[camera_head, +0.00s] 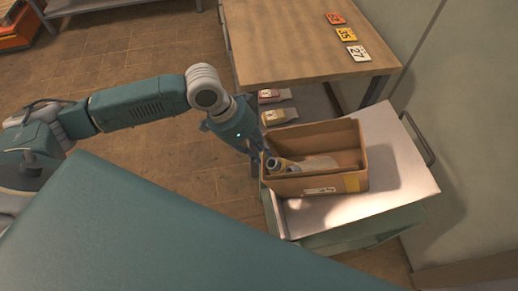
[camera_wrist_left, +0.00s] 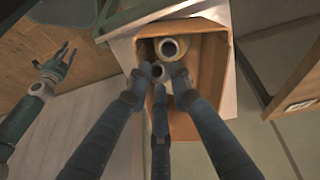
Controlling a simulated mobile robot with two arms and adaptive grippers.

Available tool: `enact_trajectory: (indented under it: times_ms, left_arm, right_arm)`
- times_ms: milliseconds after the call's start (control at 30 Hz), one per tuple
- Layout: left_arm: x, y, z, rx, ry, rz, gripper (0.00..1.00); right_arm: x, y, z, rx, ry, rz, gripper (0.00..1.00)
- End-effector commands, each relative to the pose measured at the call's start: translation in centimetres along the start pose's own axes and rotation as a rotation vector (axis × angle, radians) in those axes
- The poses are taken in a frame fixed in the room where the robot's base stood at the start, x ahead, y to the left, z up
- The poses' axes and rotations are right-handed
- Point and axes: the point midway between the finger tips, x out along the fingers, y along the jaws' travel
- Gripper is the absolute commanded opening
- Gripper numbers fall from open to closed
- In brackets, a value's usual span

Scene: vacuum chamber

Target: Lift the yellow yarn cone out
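An open cardboard box (camera_head: 315,186) stands on the cart and holds cones. One cone end with a grey ring (camera_head: 277,165) shows at the box's left end. In the left wrist view, a pale yellowish cone (camera_wrist_left: 171,48) with a round hole stands in the box, and a second grey ring (camera_wrist_left: 158,72) lies just below it. My left gripper (camera_head: 263,150) reaches down at the box's left end. Its spread fingers (camera_wrist_left: 160,82) are around or just above the second ring; contact is unclear. My right gripper (camera_wrist_left: 56,66) shows at left in the wrist view, fingers apart and empty.
The box sits on a metal-topped cart (camera_head: 400,180) with a handle at right. A wooden table (camera_head: 290,45) with numbered cards stands behind. Packets (camera_head: 276,106) lie on its lower shelf. A wall bounds the right side.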

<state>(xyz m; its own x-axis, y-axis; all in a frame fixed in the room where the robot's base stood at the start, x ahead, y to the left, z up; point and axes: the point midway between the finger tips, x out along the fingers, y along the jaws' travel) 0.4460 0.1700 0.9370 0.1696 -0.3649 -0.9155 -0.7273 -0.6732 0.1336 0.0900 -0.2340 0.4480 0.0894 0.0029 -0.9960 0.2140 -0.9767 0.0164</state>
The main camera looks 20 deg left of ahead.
Motion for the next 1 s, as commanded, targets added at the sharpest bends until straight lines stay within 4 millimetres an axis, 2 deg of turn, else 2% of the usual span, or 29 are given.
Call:
enact_trajectory:
  times_ms: [167,400,600,800,1000]
  left_arm:
    - [1.9,0.1,0.0,-0.003,-0.002,0.005,0.21]
    - [6.3,0.1,0.0,-0.004,-0.002,0.004,0.21]
    - [9.2,0.1,-0.1,-0.002,0.0,0.002,0.21]
    - [10.4,0.0,0.0,-0.001,0.0,0.001,0.21]
    - [10.6,0.0,0.0,0.0,0.0,0.0,0.21]
  right_arm:
    - [-0.4,-0.5,-0.2,0.001,0.002,-0.006,0.32]
    - [-1.2,-0.5,-0.3,0.001,0.002,-0.005,0.32]
    - [-1.6,-0.2,-0.3,0.001,0.002,-0.002,0.32]
    - [-1.7,0.2,-0.2,0.0,0.001,0.002,0.32]
    - [-1.7,0.4,-0.2,0.001,0.001,0.004,0.32]
